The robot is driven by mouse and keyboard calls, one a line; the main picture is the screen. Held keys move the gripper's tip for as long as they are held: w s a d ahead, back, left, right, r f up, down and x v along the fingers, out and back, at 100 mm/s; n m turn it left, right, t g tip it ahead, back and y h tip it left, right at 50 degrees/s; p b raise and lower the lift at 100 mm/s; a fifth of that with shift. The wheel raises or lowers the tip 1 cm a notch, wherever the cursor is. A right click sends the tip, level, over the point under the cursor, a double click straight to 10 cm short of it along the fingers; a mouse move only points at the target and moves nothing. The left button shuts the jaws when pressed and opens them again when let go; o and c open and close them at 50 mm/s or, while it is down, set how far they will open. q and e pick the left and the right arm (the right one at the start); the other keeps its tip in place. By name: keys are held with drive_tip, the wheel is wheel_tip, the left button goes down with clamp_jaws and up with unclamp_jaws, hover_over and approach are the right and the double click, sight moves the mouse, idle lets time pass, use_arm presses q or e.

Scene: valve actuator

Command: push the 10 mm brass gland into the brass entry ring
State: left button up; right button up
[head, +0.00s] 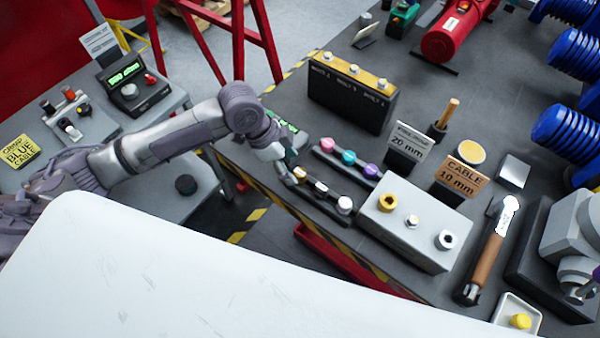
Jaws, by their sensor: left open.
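The brass entry ring (388,202) is on the top left of a light grey box (425,246). It shows a dark hole, with nothing seen in it. A brass-coloured gland (300,173) stands at the far end of a low dark rack (330,208), left of the box. Its size cannot be read. My left gripper (287,167) is open beside this far end, close to the brass gland. Whether it touches the gland is too small to tell.
A silver-topped piece (344,204) stands nearer on the rack. A second rack holds pink, teal and purple pieces (348,157). Signs read 20 mm (408,142) and CABLE 10 mm (460,177). A black block (350,93) stands behind.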

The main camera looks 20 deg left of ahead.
sight(299, 172)
use_arm(q)
drive_tip(key=shift+w+d+f+p, duration=0.1)
drive_tip(key=shift+d+f+p, duration=0.2)
drive_tip(key=shift+f, duration=0.2)
drive_tip(key=x, duration=0.1)
drive_tip(key=p+x, duration=0.1)
drive_tip(key=x, duration=0.1)
drive_tip(key=shift+w+d+f, duration=0.15)
drive_tip(key=shift+w+f, duration=0.05)
drive_tip(key=shift+w, duration=0.05)
drive_tip(key=shift+d+f, duration=0.1)
drive_tip(key=shift+f, duration=0.3)
drive_tip(key=shift+c, duration=0.2)
clamp_jaws()
drive_tip(key=shift+r, duration=0.1)
